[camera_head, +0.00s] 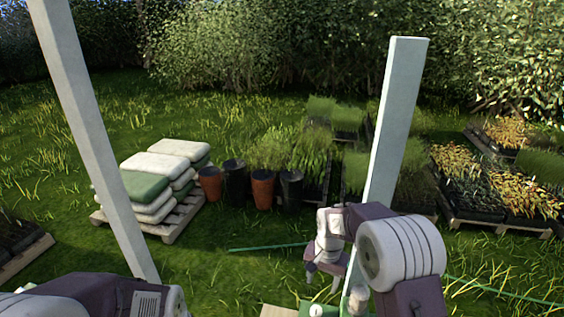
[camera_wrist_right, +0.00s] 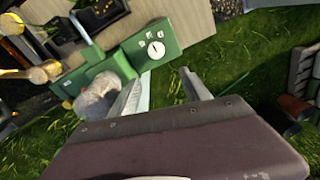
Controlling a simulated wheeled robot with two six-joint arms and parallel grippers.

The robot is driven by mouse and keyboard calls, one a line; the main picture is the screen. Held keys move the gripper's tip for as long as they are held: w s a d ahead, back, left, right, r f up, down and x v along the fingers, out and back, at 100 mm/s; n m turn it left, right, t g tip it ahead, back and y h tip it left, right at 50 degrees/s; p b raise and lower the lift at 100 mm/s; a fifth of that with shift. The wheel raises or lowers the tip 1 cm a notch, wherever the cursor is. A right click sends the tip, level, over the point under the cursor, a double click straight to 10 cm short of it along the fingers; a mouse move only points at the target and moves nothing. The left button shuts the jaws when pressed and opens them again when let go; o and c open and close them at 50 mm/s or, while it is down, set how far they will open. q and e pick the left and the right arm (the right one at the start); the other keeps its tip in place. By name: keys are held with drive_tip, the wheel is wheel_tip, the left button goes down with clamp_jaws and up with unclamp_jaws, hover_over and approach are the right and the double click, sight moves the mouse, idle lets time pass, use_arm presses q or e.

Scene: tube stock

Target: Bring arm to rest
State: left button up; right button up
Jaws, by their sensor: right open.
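My right gripper (camera_head: 323,281) hangs in front of the right white post in the head view, its two fingers pointing down and apart. In the right wrist view the right gripper (camera_wrist_right: 165,92) is open, with grass showing between its fingers and nothing held. My left arm (camera_head: 100,297) shows only in part at the lower left of the head view. Its gripper is out of the picture.
A green box with a dial (camera_wrist_right: 155,48) stands close to the right gripper. White posts (camera_head: 90,140) (camera_head: 392,120) rise at left and right. Stacked sacks (camera_head: 143,187), dark and terracotta pots (camera_head: 263,188) and plant pallets (camera_head: 500,222) stand on the grass beyond.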

drive_tip(key=s+d+f+n+b, duration=0.1)
drive_tip(key=s+d+n, duration=0.1)
drive_tip(key=s, duration=0.7)
drive_tip(key=s+d+f+n+b, duration=0.1)
drive_tip(key=s+n, duration=0.2)
drive_tip(key=s, duration=0.7)
drive_tip(key=shift+d+n, duration=0.3)
drive_tip(key=shift+d, duration=0.1)
drive_tip(key=shift+s+f, duration=0.1)
drive_tip(key=shift+s, duration=0.05)
